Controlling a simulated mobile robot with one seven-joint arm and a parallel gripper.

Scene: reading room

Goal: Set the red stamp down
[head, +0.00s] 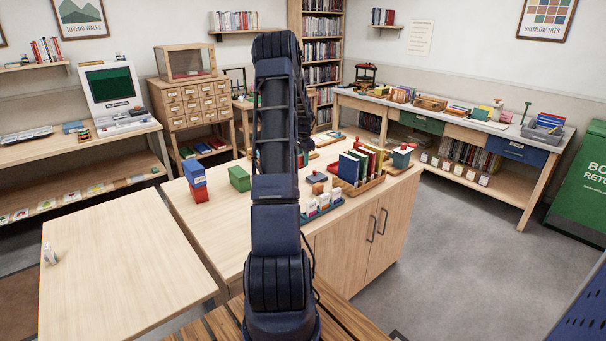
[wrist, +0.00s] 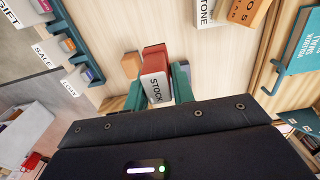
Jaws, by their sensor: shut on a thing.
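In the wrist view my gripper (wrist: 156,90) has its two green fingers shut on the red stamp (wrist: 155,62), one on each side. In the head view my own arm hides most of the gripper.
A rack (wrist: 68,46) with label tags like SALE is at the left of the wrist view. Books (wrist: 250,12) stand at upper right. In the head view, the blue-and-red stack (head: 195,184) and green box (head: 239,178) stand left on the cabinet counter (head: 220,225), its front left clear.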

